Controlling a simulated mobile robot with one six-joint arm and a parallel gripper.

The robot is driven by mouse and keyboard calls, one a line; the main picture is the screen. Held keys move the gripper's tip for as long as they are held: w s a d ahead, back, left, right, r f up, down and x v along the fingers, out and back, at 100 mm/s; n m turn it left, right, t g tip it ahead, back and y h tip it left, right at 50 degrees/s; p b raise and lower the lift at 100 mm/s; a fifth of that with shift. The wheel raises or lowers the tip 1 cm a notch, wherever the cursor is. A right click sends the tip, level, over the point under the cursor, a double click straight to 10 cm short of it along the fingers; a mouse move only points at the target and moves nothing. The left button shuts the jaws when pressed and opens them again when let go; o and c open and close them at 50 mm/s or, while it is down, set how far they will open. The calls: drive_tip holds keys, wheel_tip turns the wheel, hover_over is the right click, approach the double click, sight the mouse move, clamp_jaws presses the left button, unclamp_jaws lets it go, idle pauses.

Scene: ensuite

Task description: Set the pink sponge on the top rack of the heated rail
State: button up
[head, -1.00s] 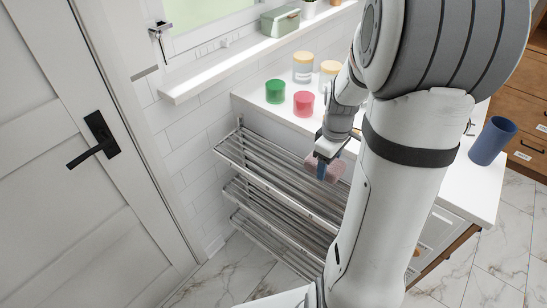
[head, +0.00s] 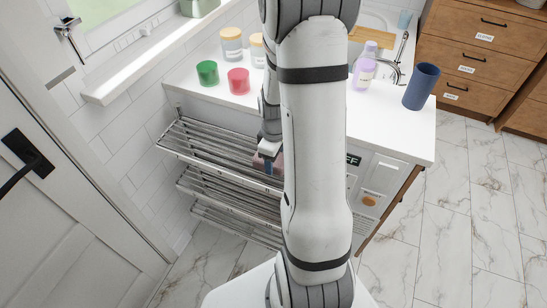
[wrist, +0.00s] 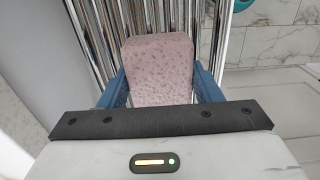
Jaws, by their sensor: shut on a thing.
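The pink sponge (wrist: 160,68) is a pale pink speckled block held between the two blue fingers of my gripper (wrist: 160,92) in the wrist view. In the head view my gripper (head: 268,160) is partly hidden behind my arm, and only a sliver of the sponge shows. The heated rail (head: 205,143) is a chrome unit with three tiers of bars on the side of the white counter. The sponge is over or close to the right part of its top rack; I cannot tell whether it touches the bars. The bars also show behind the sponge in the wrist view (wrist: 103,40).
The white counter (head: 395,135) holds a green cup (head: 207,73), a red cup (head: 238,82), yellow-lidded jars (head: 231,44), a purple bottle (head: 363,74) and a blue tumbler (head: 421,87). A white door (head: 60,225) stands at left. Marble floor (head: 455,215) is clear at right.

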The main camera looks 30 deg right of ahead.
drive_tip(key=shift+f, duration=0.1)
drive_tip(key=o, duration=1)
wheel_tip(320, 180, up, 12)
drive_tip(key=shift+s+a+r+m+t, duration=0.45)
drive_tip(key=shift+s+a+r+m, duration=1)
drive_tip(key=shift+s+a, duration=0.6)
drive_tip(key=shift+s+a+r+m+t, duration=0.4)
drive_tip(key=shift+s+a+r+m, duration=0.7)
drive_tip(key=shift+s+a+r, duration=0.9)
drive_tip(key=shift+s+a+r+m+t, duration=0.45)
drive_tip(key=shift+s+a+r+m, duration=0.85)
drive_tip(key=shift+s+a, duration=0.75)
drive_tip(key=shift+w+a+r, duration=0.1)
drive_tip(key=shift+w+a, duration=0.1)
